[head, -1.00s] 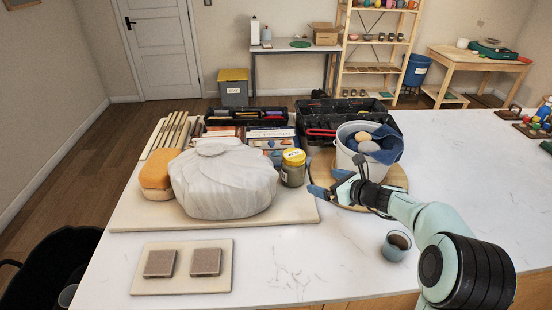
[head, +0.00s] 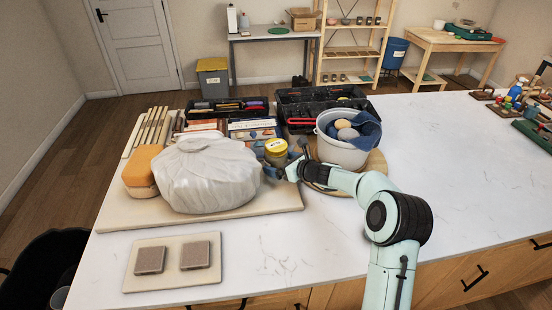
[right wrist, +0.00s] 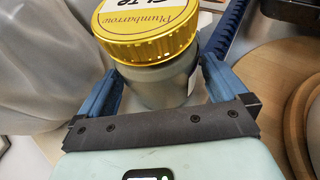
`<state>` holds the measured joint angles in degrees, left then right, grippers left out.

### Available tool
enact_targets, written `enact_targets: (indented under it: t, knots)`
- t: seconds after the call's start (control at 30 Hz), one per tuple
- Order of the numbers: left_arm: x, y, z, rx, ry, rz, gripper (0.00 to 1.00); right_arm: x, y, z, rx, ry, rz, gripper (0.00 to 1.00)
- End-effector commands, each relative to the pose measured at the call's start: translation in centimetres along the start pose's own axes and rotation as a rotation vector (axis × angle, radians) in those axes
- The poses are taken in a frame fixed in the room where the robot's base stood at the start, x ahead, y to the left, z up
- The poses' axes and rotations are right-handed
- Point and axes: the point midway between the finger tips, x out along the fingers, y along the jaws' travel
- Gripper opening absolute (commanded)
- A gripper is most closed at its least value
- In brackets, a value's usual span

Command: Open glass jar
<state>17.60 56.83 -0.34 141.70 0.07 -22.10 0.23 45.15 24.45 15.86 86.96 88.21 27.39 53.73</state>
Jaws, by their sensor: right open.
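The glass jar (head: 275,157) has a yellow-gold lid (head: 276,145) and stands upright at the right end of the pale board, beside the white wrapped bundle. In the right wrist view the gold lid (right wrist: 146,30), marked "Plumbarrow", sits on the jar, and the grey-green jar body (right wrist: 160,86) is below it. My right gripper (head: 287,163) is at the jar, open, with its blue fingers (right wrist: 160,88) on either side of the jar body below the lid. Whether the fingers touch the glass cannot be told. My left gripper is not in view.
A white bucket (head: 342,153) with a blue cloth stands on a round wooden board (head: 377,166) just right of the jar. The wrapped bundle (head: 207,176) is close on the left. Black tool trays (head: 318,96) lie behind. The right of the counter (head: 455,175) is mostly clear.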

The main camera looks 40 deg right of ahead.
Motion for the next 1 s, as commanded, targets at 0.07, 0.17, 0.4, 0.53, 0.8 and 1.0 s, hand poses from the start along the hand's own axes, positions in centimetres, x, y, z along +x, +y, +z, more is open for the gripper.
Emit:
enact_targets:
  t: [0.07,0.17,0.4,0.53,0.8,1.0]
  knots:
    - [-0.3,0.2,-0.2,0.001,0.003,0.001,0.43,0.7,0.0,0.1,0.000,-0.001,0.000,1.00]
    - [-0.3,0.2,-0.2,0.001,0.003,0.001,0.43,0.9,0.0,0.1,-0.001,0.000,-0.001,1.00]
    - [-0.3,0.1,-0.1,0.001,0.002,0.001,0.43,0.8,0.0,0.0,0.000,0.000,-0.001,0.74]
    - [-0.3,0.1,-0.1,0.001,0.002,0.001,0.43,0.8,0.0,0.0,0.000,0.000,-0.001,0.32]
    - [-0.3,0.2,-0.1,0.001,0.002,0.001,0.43,0.8,0.0,0.4,-0.002,-0.006,0.000,0.19]
    - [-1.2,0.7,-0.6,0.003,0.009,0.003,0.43,-0.1,0.0,2.7,-0.004,-0.010,-0.001,0.19]
